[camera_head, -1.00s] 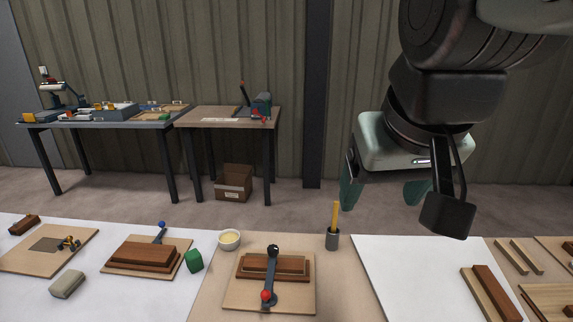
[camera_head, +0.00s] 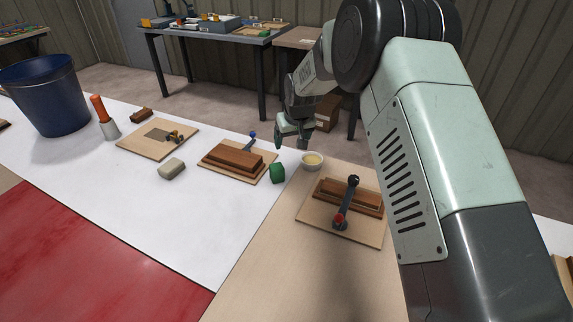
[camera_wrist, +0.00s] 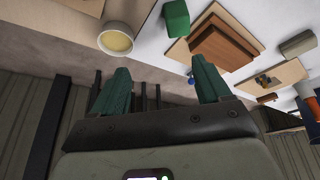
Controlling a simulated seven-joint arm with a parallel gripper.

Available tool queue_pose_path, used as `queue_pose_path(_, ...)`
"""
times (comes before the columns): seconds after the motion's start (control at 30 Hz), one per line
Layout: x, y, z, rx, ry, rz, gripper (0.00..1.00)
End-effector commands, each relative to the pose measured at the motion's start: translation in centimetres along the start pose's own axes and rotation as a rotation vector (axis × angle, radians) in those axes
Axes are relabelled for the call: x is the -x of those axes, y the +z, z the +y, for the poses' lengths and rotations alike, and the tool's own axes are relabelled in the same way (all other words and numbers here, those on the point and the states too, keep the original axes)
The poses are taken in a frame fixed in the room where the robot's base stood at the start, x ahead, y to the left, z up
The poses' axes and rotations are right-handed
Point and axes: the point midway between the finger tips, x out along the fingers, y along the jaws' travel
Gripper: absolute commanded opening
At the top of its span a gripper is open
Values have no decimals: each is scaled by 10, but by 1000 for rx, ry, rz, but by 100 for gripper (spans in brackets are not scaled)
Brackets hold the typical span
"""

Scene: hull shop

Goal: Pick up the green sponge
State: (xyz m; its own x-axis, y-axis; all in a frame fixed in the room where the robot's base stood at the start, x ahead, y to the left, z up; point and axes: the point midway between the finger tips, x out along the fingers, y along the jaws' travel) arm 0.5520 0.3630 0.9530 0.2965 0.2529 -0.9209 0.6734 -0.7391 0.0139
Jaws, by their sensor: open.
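The green sponge (camera_head: 277,173) is a small dark green block on the white part of the table, right of a clamp board with stacked brown wood. It also shows at the top of the wrist view, as a green block (camera_wrist: 175,18). My gripper (camera_head: 292,144) is behind and above the sponge in the head view, apart from it. Its two green fingers are spread with nothing between them in the wrist view (camera_wrist: 160,70). Nothing covers the sponge.
A bowl with pale yellow contents (camera_head: 312,161) stands right of the sponge. The wooden clamp board (camera_head: 236,163) is close on its left, and another (camera_head: 342,212) is at front right. A grey block (camera_head: 171,169) and a blue bucket (camera_head: 48,98) are farther left. White surface in front is clear.

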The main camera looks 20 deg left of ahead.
Motion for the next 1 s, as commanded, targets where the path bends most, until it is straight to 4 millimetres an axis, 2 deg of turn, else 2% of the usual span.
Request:
queue_pose_path(0.03,-23,3,-11,14,-11,-6,77)
queue_pose_path(0.13,-49,7,-24,29,-24,-7,77)
queue_pose_path(0.27,-67,9,-32,37,-31,-7,77)
queue_pose_path(0.5,-104,11,-33,37,-31,-8,77)
queue_pose_path(0.77,-125,12,-34,37,-31,-8,77)
queue_pose_path(1.0,-159,17,-36,37,-30,-6,77)
